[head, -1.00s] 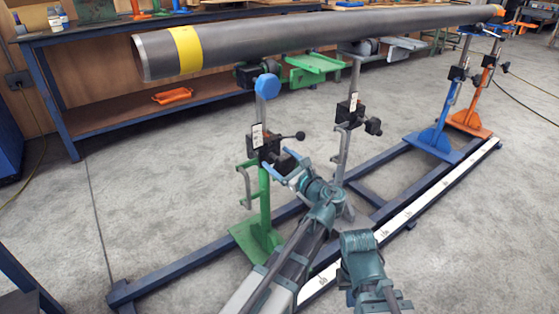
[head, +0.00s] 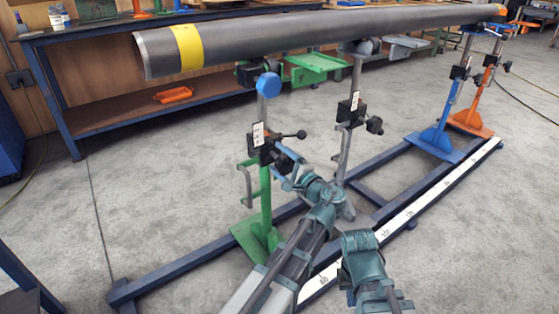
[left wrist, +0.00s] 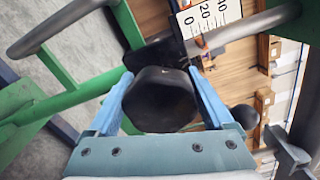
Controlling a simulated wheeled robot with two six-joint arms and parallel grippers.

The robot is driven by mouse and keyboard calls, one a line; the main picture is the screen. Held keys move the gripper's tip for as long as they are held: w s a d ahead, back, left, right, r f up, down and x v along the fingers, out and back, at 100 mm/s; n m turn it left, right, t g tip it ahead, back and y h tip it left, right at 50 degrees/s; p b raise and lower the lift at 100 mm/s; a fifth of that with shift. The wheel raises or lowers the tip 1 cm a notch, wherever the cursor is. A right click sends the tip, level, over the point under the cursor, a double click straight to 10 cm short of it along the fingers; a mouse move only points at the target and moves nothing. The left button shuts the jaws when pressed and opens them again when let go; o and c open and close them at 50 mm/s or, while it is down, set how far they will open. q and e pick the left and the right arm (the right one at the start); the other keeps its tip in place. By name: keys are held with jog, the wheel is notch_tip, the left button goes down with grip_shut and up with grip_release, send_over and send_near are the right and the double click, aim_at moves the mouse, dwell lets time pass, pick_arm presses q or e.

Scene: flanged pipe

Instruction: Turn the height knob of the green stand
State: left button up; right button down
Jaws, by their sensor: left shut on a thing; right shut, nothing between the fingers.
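The green stand (head: 265,205) stands upright near the left end of the rail frame, with a black clamp block, a white scale (head: 258,134) and a ball-ended lever (head: 292,135). Its black height knob (left wrist: 160,98) fills the middle of the left wrist view. My left gripper (head: 284,164) is shut on the knob, one blue finger on each side of it. In the head view the fingers and wrist partly hide the knob. My right gripper (head: 351,298) hangs low at the bottom of the head view, away from the stand; only a little of its fingers shows.
A grey pipe (head: 300,33) with a yellow band runs above the stands. A grey stand (head: 352,130) is close to the right of the gripper; blue (head: 440,125) and orange (head: 480,95) stands are farther off. A workbench (head: 130,110) is behind. Floor at left is clear.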

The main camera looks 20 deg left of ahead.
pick_arm(q)
jog(key=n, duration=0.5)
jog(key=shift+f+n, duration=0.2)
jog(key=shift+n, duration=0.2)
jog(key=shift+n, duration=0.3)
jog(key=o, duration=1.1)
